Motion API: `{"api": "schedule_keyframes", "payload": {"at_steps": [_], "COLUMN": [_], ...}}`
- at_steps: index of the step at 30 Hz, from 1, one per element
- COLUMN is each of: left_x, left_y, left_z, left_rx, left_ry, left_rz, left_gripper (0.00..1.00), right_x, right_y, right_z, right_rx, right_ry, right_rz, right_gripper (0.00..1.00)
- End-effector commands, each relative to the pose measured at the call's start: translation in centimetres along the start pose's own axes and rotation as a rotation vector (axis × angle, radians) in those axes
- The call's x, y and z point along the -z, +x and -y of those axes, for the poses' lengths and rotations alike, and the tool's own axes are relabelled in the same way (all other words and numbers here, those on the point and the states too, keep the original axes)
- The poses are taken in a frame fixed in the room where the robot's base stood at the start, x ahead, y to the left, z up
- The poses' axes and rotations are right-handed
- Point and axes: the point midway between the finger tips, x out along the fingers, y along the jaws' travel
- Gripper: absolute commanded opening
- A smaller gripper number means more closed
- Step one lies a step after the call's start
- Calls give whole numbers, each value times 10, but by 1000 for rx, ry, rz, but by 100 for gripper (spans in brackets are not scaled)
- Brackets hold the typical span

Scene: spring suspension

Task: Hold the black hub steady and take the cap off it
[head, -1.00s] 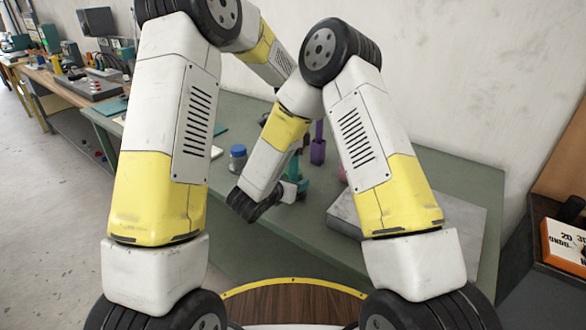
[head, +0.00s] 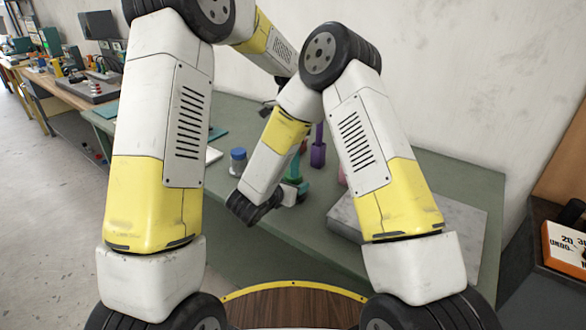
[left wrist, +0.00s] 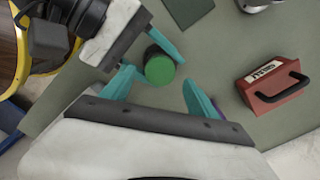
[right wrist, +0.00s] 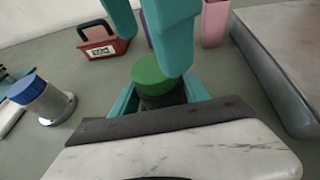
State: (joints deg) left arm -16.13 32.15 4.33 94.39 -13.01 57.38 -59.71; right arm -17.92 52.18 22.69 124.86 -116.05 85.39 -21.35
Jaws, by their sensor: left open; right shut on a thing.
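The black hub (right wrist: 160,100) stands upright with a round green cap (right wrist: 150,70) on top. My right gripper (right wrist: 160,90) is shut on the hub, its teal fingers on either side below the cap. In the left wrist view the green cap (left wrist: 160,70) lies between the spread teal fingers of my left gripper (left wrist: 159,77), with gaps at both sides. The left fingers come down from above in the right wrist view, and one partly overlaps the cap. In the head view my arms largely hide the hub.
A blue-capped grey part (right wrist: 42,100) stands left of the hub. A red toolbox (right wrist: 105,47) with a black handle and a pink block (right wrist: 215,22) are behind. A thick grey slab (head: 462,225) lies at right. A purple block (head: 318,155) stands on the green tabletop (head: 440,170).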

Motion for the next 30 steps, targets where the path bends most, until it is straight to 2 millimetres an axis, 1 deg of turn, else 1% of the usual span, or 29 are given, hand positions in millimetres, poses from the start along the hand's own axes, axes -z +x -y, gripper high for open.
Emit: {"api": "schedule_keyframes", "payload": {"at_steps": [1, 3, 5, 8, 13, 17, 20, 30], "left_x": [0, 0, 0, -1, 0, -1, -1, -1], "left_y": [-4, -6, -8, -14, -32, -37, -30, 22], "left_z": [0, 0, 0, 0, 0, 0, 0, 0], "left_rx": [2, 0, -1, -4, -3, -1, -2, -2], "left_ry": [0, 1, 14, 76, 217, 278, 290, 290], "left_rz": [-1, 0, -1, -3, -3, 0, 2, 2], "left_gripper": [68, 65, 65, 65, 65, 65, 65, 65], "right_x": [-1, -1, -1, -1, -1, -1, -1, -1], "right_y": [0, 0, 0, 0, 0, 0, 0, 0], "right_z": [0, 0, 0, 0, 1, 1, 1, 1], "right_rx": [0, 1, 1, 1, 2, 2, 2, 2], "right_ry": [1, 1, 1, 1, 1, 1, 1, 1], "right_rz": [2, 2, 2, 2, 2, 2, 2, 2], "right_gripper": [0, 0, 0, 0, 0, 0, 0, 0]}}
